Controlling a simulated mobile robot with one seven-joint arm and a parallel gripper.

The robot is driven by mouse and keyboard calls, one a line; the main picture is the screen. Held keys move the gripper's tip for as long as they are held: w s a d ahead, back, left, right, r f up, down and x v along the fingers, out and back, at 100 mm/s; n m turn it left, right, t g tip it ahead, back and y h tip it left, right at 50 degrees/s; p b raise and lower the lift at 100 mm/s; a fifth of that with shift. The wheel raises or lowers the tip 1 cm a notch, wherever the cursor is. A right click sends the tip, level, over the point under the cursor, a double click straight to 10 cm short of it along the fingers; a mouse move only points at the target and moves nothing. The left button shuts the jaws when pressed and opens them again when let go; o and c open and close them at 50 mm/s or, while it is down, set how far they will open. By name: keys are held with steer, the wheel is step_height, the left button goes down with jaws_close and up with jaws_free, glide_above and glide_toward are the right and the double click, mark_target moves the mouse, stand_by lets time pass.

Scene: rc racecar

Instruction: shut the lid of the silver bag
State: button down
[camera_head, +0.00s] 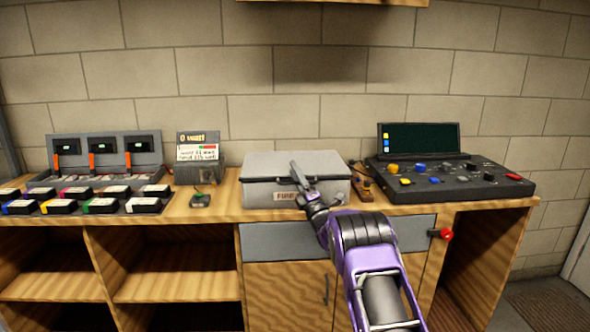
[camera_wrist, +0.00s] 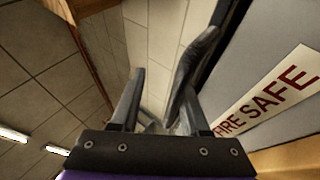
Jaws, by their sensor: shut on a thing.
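The silver bag (camera_head: 270,193) is a grey box-shaped case on the wooden bench, with a label on its front. Its lid (camera_head: 285,163) lies flat over the top and looks down or nearly down; a small gap cannot be ruled out. My gripper (camera_head: 296,176) is at the front edge of the bag. In the wrist view my gripper (camera_wrist: 160,85) is beside the bag's front, where the "FIRE SAFE" label (camera_wrist: 265,92) shows. A dark rounded piece (camera_wrist: 197,62) lies along the right finger; the exact contact is unclear.
A black control console (camera_head: 450,178) stands right of the bag. A small device with a display (camera_head: 198,155) and a charger rack with several batteries (camera_head: 95,185) stand to the left. A red knob (camera_head: 446,234) sticks out below the bench top.

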steer(key=shift+s+a+f+g, duration=0.1)
steer(key=shift+f+g, duration=0.05)
steer(key=shift+f, duration=0.5)
steer(key=shift+s+f+g, duration=0.1)
steer(key=shift+f+g, duration=0.05)
steer(key=shift+f, duration=0.5)
steer(key=c, duration=1)
jaws_free()
steer(key=shift+s+r, duration=0.1)
steer(key=shift+s, duration=0.05)
steer(key=shift+s+r, duration=0.2)
steer(key=shift+w+f, duration=0.1)
steer(key=shift+f, duration=0.05)
steer(key=shift+c, duration=0.8)
steer(key=o, duration=0.4)
steer(key=w+f+v, duration=0.1)
steer(key=v, duration=0.5)
steer(key=shift+s+f, duration=0.15)
steer(key=shift+f, duration=0.05)
steer(key=s, duration=0.1)
steer(key=s+d, duration=0.1)
steer(key=s, duration=0.1)
steer(key=shift+d+r, duration=0.3)
steer(key=shift+d, duration=0.1)
steer(key=c, duration=0.4)
steer(key=v, duration=0.7)
steer(key=shift+s+y, duration=0.25)
steer(key=shift+y, duration=0.05)
